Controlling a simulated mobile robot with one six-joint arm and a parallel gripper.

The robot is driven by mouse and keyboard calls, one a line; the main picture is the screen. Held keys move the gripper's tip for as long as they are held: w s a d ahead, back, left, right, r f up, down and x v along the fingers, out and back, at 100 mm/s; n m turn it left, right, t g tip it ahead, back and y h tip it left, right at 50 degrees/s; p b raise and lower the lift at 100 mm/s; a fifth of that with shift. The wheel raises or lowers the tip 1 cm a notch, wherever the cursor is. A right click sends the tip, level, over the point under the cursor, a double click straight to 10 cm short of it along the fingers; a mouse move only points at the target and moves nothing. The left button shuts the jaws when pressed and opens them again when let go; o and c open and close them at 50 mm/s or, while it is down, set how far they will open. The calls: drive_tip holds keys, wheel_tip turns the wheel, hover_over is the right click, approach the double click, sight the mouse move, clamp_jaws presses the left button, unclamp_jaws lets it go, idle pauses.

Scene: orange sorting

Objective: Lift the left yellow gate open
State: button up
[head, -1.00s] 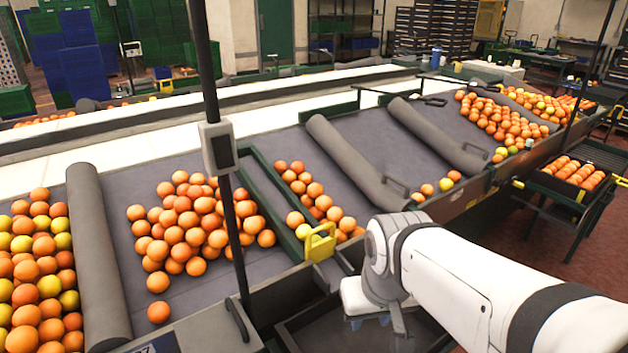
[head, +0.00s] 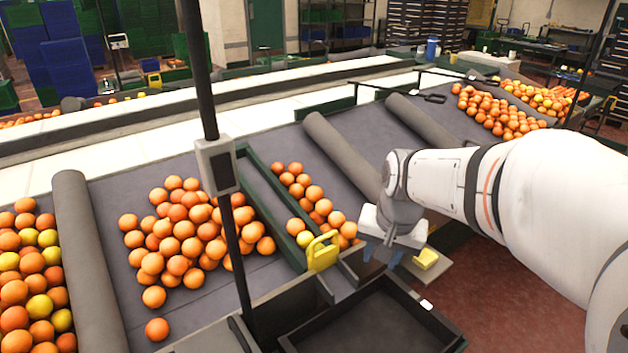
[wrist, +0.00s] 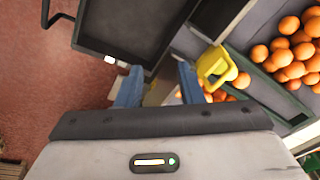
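The left yellow gate (head: 322,252) stands at the lower end of a green-sided chute (head: 272,207), with oranges resting behind it. It looks down, its loop handle upright. My gripper (head: 383,257) is to the right of this gate, pointing down and apart from it. In the wrist view my gripper (wrist: 158,88) has its two blue fingers spread with nothing between them. The gate (wrist: 214,66) shows there just beyond the right finger. A second yellow piece (head: 427,259) shows right beside my gripper, on a pale ledge; its shape is partly hidden.
An empty dark tray (head: 420,308) lies below the chute end; it also shows in the wrist view (wrist: 98,45). A dark post with a grey box (head: 216,165) stands left of the gate. Loose oranges (head: 190,230) lie on the sloped belt. Red floor is open at right.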

drive_tip(key=w+a+m+p, duration=0.1)
drive_tip(key=w+a+m, duration=0.25)
drive_tip(key=w, duration=0.45)
drive_tip(key=m+p, duration=0.2)
drive_tip(key=m, duration=0.2)
approach(325, 237)
drive_tip(key=shift+n+g+y, duration=0.25)
drive_tip(key=shift+g+y, duration=0.05)
drive_tip(key=f, duration=0.2)
drive_tip(key=w+f, duration=0.1)
drive_tip(key=f, duration=0.2)
drive_tip(key=f+p, duration=0.1)
drive_tip(key=f, duration=0.1)
drive_tip(key=shift+w+a+f, duration=0.25)
drive_tip(key=shift+w+f, duration=0.15)
clamp_jaws()
